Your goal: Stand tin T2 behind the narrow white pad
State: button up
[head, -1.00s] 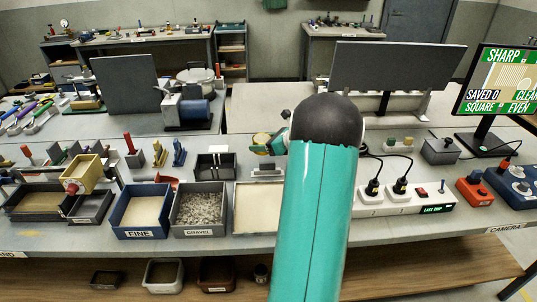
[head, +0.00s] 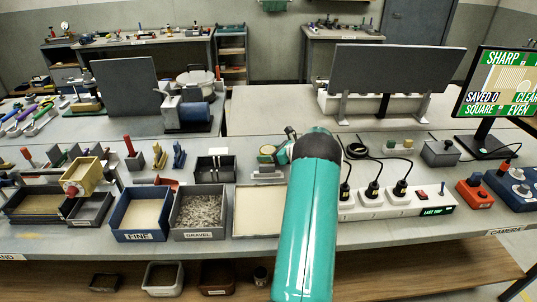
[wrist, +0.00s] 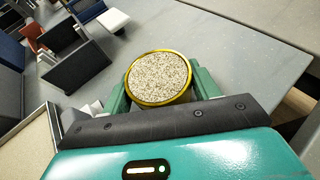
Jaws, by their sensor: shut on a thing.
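A round tin (wrist: 158,78) with a gold rim and speckled grey contents sits between the green fingers of my gripper (wrist: 160,92) in the wrist view. My gripper is shut on it, and the tin looks roughly upright. No label T2 can be read. In the head view the tin (head: 267,151) shows at the left of my gripper (head: 277,153), above a small pale block (head: 266,174). A white piece (wrist: 91,108) shows beside my left finger in the wrist view. I cannot tell whether either is the narrow white pad. My arm hides part of the bench.
A gravel bin (head: 199,235) and a pale shallow tray (head: 258,236) lie at the front. A white power strip (head: 375,208) with plugs and cables is on the right. Bare bench lies behind the tin.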

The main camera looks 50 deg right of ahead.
jog(key=shift+f, duration=0.2)
jog(key=o, duration=0.9)
jog(key=shift+c, duration=0.2)
